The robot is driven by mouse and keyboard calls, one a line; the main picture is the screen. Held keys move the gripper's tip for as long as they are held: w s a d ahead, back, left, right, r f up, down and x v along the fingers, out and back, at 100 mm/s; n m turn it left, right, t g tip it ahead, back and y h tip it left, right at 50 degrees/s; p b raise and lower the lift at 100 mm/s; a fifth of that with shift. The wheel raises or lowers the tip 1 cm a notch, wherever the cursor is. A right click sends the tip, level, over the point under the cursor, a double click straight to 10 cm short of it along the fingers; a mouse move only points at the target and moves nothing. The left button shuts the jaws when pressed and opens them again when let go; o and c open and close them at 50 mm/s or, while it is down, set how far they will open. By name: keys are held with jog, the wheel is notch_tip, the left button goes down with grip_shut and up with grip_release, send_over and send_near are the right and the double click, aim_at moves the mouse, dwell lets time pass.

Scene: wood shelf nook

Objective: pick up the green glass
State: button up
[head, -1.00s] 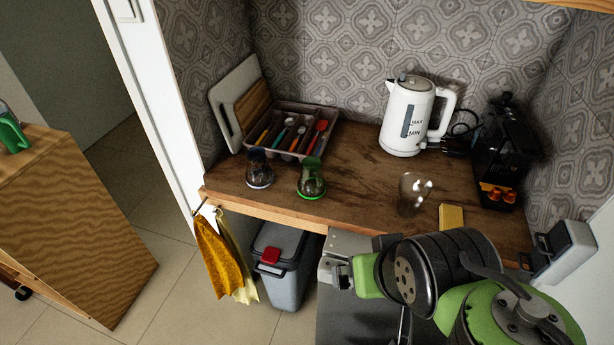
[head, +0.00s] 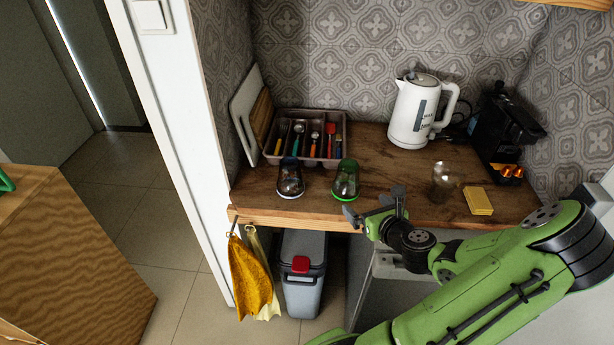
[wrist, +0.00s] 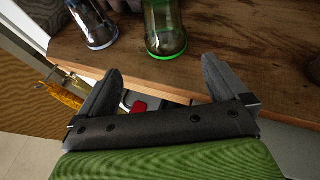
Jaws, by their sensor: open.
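The green glass (head: 345,180) stands on the wooden counter near its front edge, right of a dark clear glass with a pale rim (head: 290,178). In the wrist view the green glass (wrist: 164,28) is at the top, beyond the fingers, with its top cut off by the frame. My gripper (head: 372,207) is open and empty at the counter's front edge, just right of and in front of the green glass, apart from it. In the wrist view my gripper (wrist: 158,80) has its fingers spread wide over the counter's edge.
The counter (head: 400,185) also bears a cutlery tray (head: 342,117), a white kettle (head: 410,110), a clear glass (head: 445,181), a yellow sponge (head: 478,201) and a black coffee machine (head: 497,130). Cloths (head: 250,275) hang at the front left, beside a grey bin (head: 302,285).

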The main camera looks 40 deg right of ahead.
aim_at(352, 190)
jog(key=x, duration=0.7)
jog(key=d+b+x, duration=0.1)
jog(key=x, duration=0.2)
jog(key=shift+d+f, duration=0.2)
jog(key=b+x, duration=0.1)
jog(key=x, duration=0.4)
jog(key=shift+r, duration=0.1)
jog(key=c, duration=1.1)
